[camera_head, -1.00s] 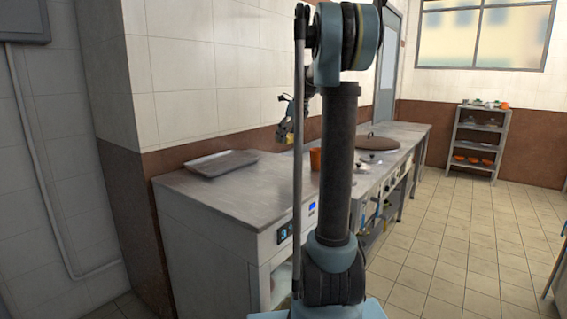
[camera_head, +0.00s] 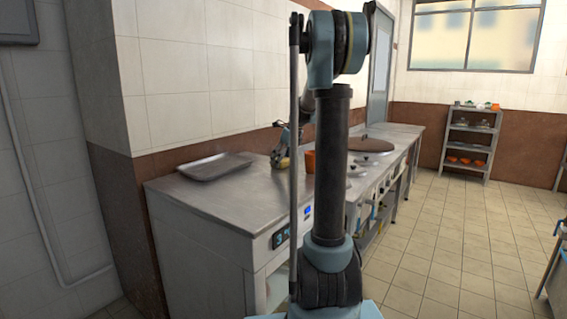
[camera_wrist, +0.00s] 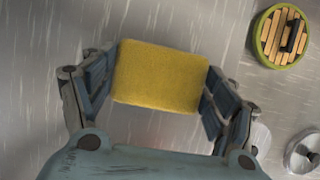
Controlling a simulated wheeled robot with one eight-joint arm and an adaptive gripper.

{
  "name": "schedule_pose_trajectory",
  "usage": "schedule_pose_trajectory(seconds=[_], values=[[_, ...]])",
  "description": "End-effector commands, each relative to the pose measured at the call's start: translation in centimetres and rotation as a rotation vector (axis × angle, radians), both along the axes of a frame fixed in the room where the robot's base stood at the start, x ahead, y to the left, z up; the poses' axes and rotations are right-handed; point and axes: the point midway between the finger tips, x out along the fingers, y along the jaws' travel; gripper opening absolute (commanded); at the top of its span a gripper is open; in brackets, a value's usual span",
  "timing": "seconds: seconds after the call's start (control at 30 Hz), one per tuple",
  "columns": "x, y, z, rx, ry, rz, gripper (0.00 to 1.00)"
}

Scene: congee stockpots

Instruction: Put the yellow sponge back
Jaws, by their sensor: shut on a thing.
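The yellow sponge (camera_wrist: 160,77) is held between the two fingers of my gripper (camera_wrist: 160,85) in the wrist view. The fingers press on its left and right ends. The steel counter lies below it. In the head view my gripper (camera_head: 282,160) is low over the steel counter (camera_head: 230,200), just left of an orange container (camera_head: 310,161). The sponge shows there only as a small yellowish patch at the gripper. I cannot tell whether it touches the counter.
A grey metal tray (camera_head: 214,167) lies on the counter to the left. In the wrist view a green-rimmed round item with wooden slats (camera_wrist: 281,36) is at the upper right and a metal lid (camera_wrist: 304,152) at the lower right. A large brown lid (camera_head: 370,145) is farther back.

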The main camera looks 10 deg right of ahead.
Motion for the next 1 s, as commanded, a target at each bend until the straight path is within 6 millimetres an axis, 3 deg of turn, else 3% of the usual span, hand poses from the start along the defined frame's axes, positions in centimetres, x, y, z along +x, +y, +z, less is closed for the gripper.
schedule_pose_trajectory(seconds=[0.3,0.33,0.4,0.83,1.0], values=[[0.0,0.0,-0.3,0.0,0.0,0.0,0.48],[0.0,0.0,-0.3,0.0,0.0,0.0,0.83],[0.0,0.0,-0.3,0.0,0.0,0.0,0.99],[0.0,-0.2,-0.2,0.0,0.0,-0.002,0.99],[-0.3,-0.5,0.9,0.0,0.0,-0.003,0.99]])
